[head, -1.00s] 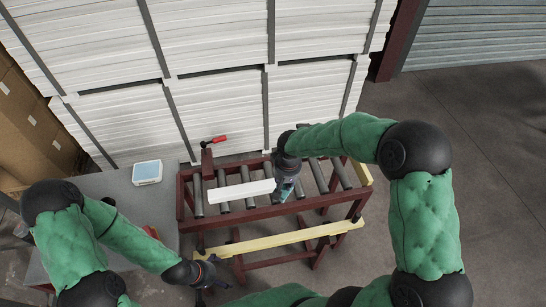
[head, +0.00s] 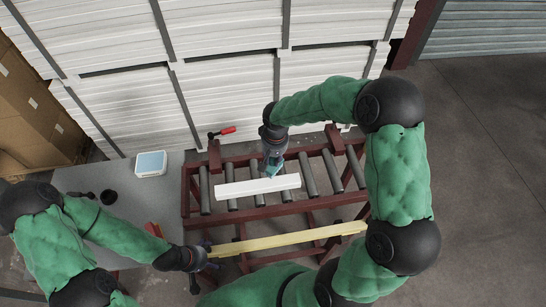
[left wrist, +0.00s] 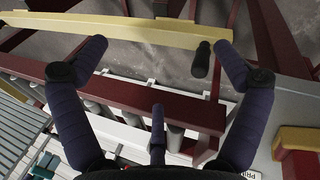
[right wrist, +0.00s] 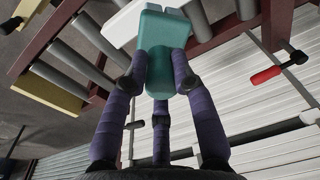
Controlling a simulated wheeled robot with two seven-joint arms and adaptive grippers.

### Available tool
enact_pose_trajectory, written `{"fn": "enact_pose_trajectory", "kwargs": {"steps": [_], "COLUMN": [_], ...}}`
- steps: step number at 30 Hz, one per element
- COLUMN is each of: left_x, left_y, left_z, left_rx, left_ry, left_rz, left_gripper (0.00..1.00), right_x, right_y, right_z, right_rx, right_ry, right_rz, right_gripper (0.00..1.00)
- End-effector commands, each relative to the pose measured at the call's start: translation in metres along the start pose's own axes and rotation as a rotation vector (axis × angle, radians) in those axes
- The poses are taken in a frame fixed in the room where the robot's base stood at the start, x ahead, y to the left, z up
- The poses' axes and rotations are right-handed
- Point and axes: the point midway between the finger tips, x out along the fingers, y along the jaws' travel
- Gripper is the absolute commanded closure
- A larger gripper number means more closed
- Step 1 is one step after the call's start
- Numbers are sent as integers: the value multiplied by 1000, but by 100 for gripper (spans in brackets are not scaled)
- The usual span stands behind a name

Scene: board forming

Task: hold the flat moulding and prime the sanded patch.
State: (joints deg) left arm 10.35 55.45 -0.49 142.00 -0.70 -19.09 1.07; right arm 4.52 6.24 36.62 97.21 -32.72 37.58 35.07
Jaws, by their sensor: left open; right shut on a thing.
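The flat moulding (head: 257,187), a white strip, lies across the rollers of the red stand. It shows partly behind the teal block in the right wrist view (right wrist: 118,28). My right gripper (head: 273,168) is shut on a teal block (right wrist: 160,48) above the moulding's far edge, right of its middle; I cannot tell whether the block touches the moulding. My left gripper (head: 208,264) is open and empty near the front left of the stand, apart from the moulding; its spread fingers show in the left wrist view (left wrist: 160,50). I cannot make out the sanded patch.
A red-handled clamp (head: 222,132) stands on the stand's back rail. A yellow beam (head: 290,240) runs along the stand's front, near my left gripper. A grey table (head: 130,200) at left holds a white tub (head: 151,164) and a dark cup (head: 108,197). White board stacks fill the back.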

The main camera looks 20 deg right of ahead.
Motion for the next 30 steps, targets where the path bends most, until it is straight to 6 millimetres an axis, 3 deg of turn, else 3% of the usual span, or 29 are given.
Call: {"fn": "enact_pose_trajectory", "kwargs": {"steps": [5, 9, 12, 30], "left_x": [5, 3, 1, -23], "left_y": [34, 76, 102, 185], "left_z": [-48, -92, -113, -163], "left_rx": [66, 89, 30, -597], "left_ry": [15, 15, 0, 18], "left_rz": [15, 15, -1, -182], "left_gripper": [3, 3, 3, 3], "right_x": [0, 0, 0, 0], "right_y": [0, 0, 0, 0], "right_z": [0, 0, 0, 0], "right_rx": [0, 0, 0, 0], "right_ry": [1, 1, 1, 1], "right_rz": [0, 0, 0, 0], "right_gripper": [100, 100, 100, 100]}}
